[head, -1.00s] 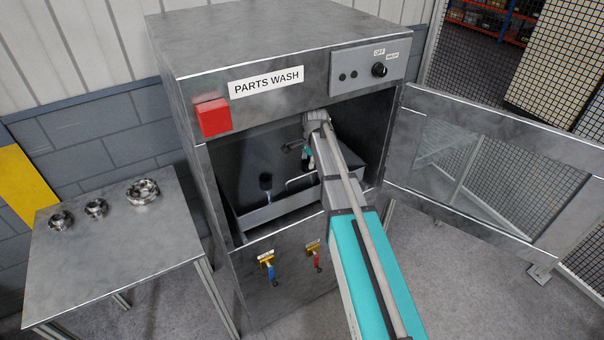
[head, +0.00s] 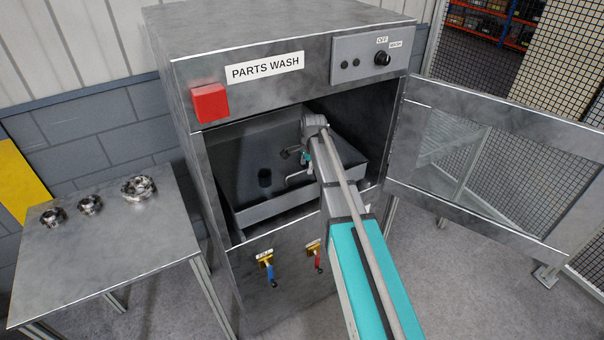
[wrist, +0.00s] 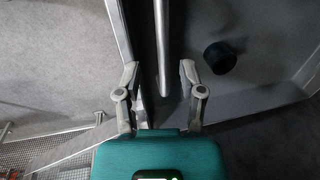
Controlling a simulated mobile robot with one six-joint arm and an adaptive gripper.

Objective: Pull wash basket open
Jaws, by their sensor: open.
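The wash basket (head: 292,212) is a grey metal tray inside the open parts-wash cabinet (head: 196,160). Its bar handle (wrist: 162,45) shows in the wrist view as a straight metal rod between my fingers, with visible gaps on both sides. My gripper (wrist: 159,70) is open around the handle and not closed on it. In the head view my gripper (head: 297,164) reaches into the cabinet above the basket's front part, and my arm hides the basket's right part. A black cylinder (head: 265,177) is in the basket, and also shows in the wrist view (wrist: 220,57).
The cabinet door (head: 500,170) stands open at the right. Two valves with blue and red handles (head: 270,275) stick out below the opening. A side table (head: 110,245) with three metal parts (head: 139,187) stands at the left. Floor in front is clear.

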